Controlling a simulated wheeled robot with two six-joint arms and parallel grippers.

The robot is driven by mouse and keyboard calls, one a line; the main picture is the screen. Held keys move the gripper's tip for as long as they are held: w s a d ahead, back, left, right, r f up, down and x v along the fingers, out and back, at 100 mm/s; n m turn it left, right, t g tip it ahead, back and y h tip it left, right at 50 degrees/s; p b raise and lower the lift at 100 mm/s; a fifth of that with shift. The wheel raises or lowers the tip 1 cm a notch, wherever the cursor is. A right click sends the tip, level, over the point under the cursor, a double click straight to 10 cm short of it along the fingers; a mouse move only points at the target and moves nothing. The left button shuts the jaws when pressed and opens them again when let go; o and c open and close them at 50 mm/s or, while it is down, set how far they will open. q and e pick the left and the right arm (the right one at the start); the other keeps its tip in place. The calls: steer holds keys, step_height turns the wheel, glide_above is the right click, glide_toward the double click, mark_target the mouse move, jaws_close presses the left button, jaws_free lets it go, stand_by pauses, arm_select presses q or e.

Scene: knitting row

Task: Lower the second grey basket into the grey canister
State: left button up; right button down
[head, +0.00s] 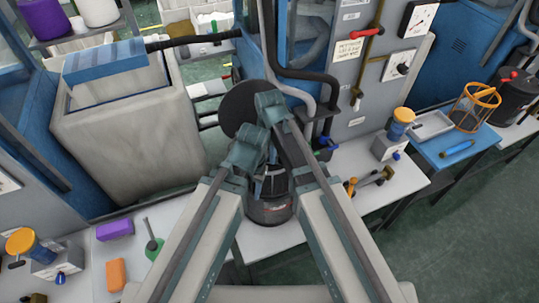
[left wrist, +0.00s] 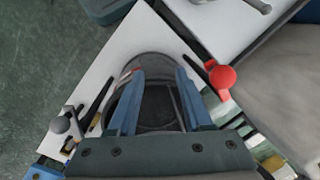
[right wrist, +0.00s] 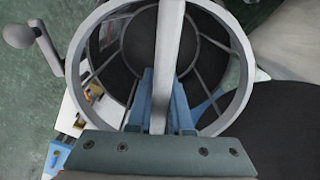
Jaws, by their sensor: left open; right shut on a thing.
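The grey canister (head: 265,213) stands on the white bench at the centre of the head view, partly hidden behind my arms. My right gripper (right wrist: 163,110) is shut on the upright-looking handle bar of a grey basket (right wrist: 84,62), whose round rim and thin ribs fill the right wrist view. Dark space shows beneath the basket; how deep it sits relative to the canister cannot be told. My left gripper (left wrist: 158,88) is open and empty, with its fingers apart over the canister, which also shows in the left wrist view (left wrist: 152,62).
A round black disc (head: 240,103) stands just behind the canister. A large grey tub (head: 125,130) is at the left. An orange block (head: 116,274), a purple block (head: 115,229) and a green tool (head: 154,243) lie on the left bench. An orange wire basket (head: 474,108) stands at the right.

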steer(key=shift+f+b, duration=5.7)
steer(key=shift+f, duration=0.35)
steer(key=shift+c, duration=0.7)
jaws_free()
steer(key=shift+r, duration=0.1)
step_height(320, 180, up, 9)
steer(key=p, duration=0.9)
